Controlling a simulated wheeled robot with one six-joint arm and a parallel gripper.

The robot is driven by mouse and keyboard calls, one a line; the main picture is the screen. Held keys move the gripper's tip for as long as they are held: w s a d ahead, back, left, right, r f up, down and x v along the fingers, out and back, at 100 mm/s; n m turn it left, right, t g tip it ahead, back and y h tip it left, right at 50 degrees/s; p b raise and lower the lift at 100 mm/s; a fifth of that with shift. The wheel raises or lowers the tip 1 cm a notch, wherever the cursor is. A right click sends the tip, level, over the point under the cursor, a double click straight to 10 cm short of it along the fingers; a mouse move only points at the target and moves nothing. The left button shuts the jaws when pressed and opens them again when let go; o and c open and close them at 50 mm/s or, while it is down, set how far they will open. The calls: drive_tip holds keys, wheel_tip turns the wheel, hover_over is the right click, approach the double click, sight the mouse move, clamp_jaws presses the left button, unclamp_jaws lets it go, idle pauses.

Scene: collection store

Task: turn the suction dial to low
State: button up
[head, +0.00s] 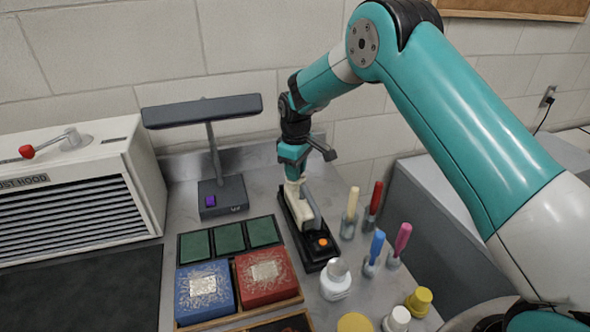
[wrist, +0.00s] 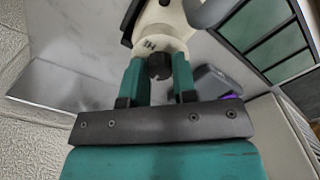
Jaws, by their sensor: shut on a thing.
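A cream and grey suction device (head: 299,203) lies on a black base with an orange button, in the middle of the bench. In the wrist view its cream end (wrist: 163,40) carries dark lettering that seems to read "HI". The suction dial (wrist: 159,67) is a small dark knob below that lettering. My gripper (wrist: 158,72) has its teal fingers on either side of the dial and is shut on it. In the head view my gripper (head: 293,166) comes down on the device's rear end and hides the dial. The dial's exact setting cannot be told.
A grey lamp (head: 203,111) stands behind left. Coloured-handled tools and bottles (head: 335,281) crowd the right. A dust hood (head: 75,190) is far left.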

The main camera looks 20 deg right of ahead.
drive_tip(key=o, duration=0.9)
drive_tip(key=shift+o, duration=0.2)
drive_tip(key=shift+r, duration=0.1)
wheel_tip(320, 180, up, 17)
drive_tip(key=b, duration=0.3)
drive_tip(key=shift+r+b, duration=0.15)
drive_tip(key=shift+b, duration=0.15)
drive_tip(key=s+a+m+y, duration=0.1)
drive_tip(key=s+a+y, duration=0.1)
drive_tip(key=s, duration=1.7)
drive_tip(key=s+a+m+y, duration=0.1)
drive_tip(key=s+a+y, duration=0.1)
drive_tip(key=s, duration=1.7)
drive_tip(key=shift+a+f, duration=0.3)
drive_tip(key=shift+a, duration=0.1)
